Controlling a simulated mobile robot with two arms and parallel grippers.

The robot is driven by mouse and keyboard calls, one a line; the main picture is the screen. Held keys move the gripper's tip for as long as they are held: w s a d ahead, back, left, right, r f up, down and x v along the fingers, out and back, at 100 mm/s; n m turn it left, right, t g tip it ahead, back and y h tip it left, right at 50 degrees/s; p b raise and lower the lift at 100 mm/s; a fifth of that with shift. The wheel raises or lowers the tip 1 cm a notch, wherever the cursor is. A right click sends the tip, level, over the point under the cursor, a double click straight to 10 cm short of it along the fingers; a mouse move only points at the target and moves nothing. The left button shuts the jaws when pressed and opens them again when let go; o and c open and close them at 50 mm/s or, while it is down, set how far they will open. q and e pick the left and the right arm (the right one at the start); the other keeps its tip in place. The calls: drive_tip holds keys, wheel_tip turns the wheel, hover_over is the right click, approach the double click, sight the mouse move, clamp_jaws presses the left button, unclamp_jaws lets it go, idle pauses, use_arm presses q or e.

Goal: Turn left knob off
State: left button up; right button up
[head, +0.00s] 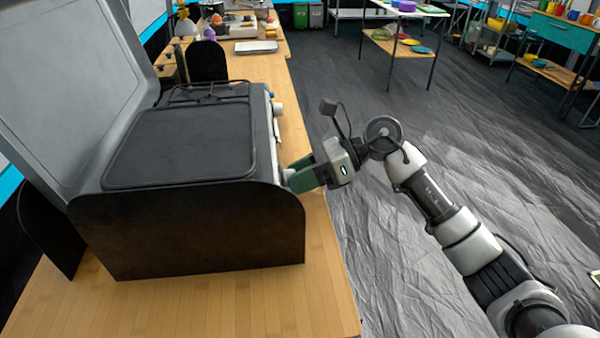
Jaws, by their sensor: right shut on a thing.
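The camp stove (190,215) stands on a wooden counter with its lid raised at the left. Its knobs are along the side that faces right in the picture. My right gripper (293,178) reaches in from the right and is shut on the knob nearest to me, the left knob (287,173). The green fingers cover most of this knob, so its angle is hidden. Another pale knob (278,108) shows farther along the same side. My left gripper is out of view.
A flat black griddle plate (180,143) and a wire grate (207,92) top the stove. A tray (256,47) lies farther back on the counter (200,305). The grey floor (430,130) right of the counter is open. A table with plates (401,36) stands at the back.

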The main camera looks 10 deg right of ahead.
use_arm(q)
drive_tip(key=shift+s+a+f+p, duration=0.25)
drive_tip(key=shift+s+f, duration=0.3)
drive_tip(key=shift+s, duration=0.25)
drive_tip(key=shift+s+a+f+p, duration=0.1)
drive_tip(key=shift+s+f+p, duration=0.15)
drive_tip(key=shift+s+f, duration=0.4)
use_arm(e)
drive_tip(key=shift+w+m+g, duration=0.1)
drive_tip(key=shift+m+g, duration=1)
drive_tip(key=shift+m, duration=0.5)
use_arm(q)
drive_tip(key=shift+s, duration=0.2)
use_arm(e)
drive_tip(key=o, duration=0.9)
